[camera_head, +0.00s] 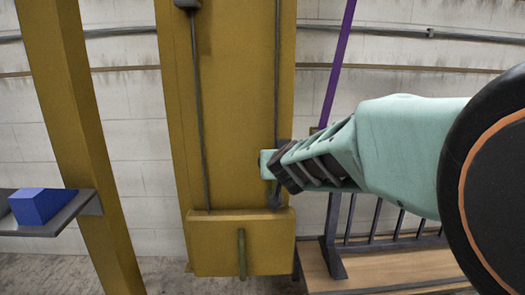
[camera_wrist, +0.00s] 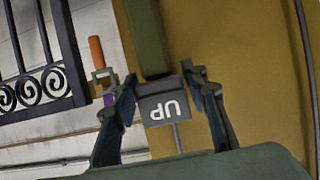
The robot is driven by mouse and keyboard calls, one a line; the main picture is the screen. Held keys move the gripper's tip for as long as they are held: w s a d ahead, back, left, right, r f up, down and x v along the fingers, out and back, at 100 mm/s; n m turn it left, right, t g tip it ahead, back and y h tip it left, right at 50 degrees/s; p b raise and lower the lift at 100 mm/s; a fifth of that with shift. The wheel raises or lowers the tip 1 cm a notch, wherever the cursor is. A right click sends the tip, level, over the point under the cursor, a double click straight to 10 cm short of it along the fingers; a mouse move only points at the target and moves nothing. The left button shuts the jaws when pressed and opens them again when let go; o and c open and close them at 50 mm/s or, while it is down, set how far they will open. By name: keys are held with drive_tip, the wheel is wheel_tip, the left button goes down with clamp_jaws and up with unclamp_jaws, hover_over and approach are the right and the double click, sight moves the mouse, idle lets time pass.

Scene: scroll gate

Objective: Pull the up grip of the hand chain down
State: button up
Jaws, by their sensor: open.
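The up grip (camera_wrist: 160,108) is a dark grey block with white "UP" lettering, upside down in the wrist view. It hangs on a thin chain (camera_wrist: 177,138) in front of the yellow post. My gripper (camera_wrist: 160,75) is open, with one finger on each side of the grip. Gaps show between the fingers and the block, so I see no firm hold. In the head view my gripper (camera_head: 270,166) is at the right chain (camera_head: 277,60), above the yellow box (camera_head: 205,240), and hides most of the grip.
A second chain (camera_head: 200,110) hangs to the left, with a dark grip (camera_head: 187,3) at the top edge. A blue cube (camera_head: 38,206) sits on a grey shelf (camera_head: 75,208) at left. A purple strap (camera_head: 336,70) and a wooden bench (camera_head: 380,266) are at right.

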drive_tip(key=shift+r, duration=1.55)
drive_tip(key=shift+r, duration=0.15)
